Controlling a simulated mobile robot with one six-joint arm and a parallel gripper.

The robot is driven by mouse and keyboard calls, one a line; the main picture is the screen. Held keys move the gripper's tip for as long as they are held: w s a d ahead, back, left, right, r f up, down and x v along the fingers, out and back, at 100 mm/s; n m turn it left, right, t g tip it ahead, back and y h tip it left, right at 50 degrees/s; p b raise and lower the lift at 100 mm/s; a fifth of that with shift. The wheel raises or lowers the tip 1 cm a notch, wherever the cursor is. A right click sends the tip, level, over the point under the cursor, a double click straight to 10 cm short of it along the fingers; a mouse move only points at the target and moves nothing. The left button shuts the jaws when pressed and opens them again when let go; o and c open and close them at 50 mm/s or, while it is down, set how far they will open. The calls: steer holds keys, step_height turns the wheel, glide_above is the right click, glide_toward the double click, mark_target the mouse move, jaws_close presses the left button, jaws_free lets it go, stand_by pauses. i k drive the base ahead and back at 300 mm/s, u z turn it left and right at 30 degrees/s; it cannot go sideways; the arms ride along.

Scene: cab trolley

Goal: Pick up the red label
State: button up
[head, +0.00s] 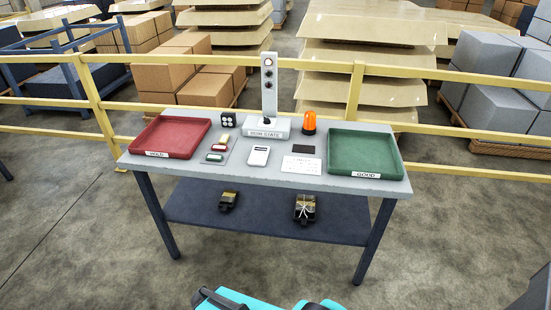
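A small block with a red face and a pale edge, which looks like the red label (220,147), lies on the grey table top, left of the middle. A similar green one (214,157) lies just in front of it. Both sit to the right of the red HOLD tray (204,124). Nothing is touching the red label from above. Teal and dark parts of my own body show at the bottom edge. My gripper cannot be made out in this view.
The table (260,181) also holds a white device (259,156), a paper sheet (301,164), an orange beacon (309,124), a grey post (269,85) and a green GOOD tray (362,152). Two dark items lie on the lower shelf (265,219). A yellow railing (450,75) runs behind.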

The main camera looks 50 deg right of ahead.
mark_target(220, 147)
steer(key=z, duration=4.95)
steer(key=i, duration=0.1)
steer(key=u, duration=3.6)
steer(key=k, duration=0.9)
steer(key=u, duration=0.15)
steer(key=i, duration=0.6)
steer(key=u, duration=0.05)
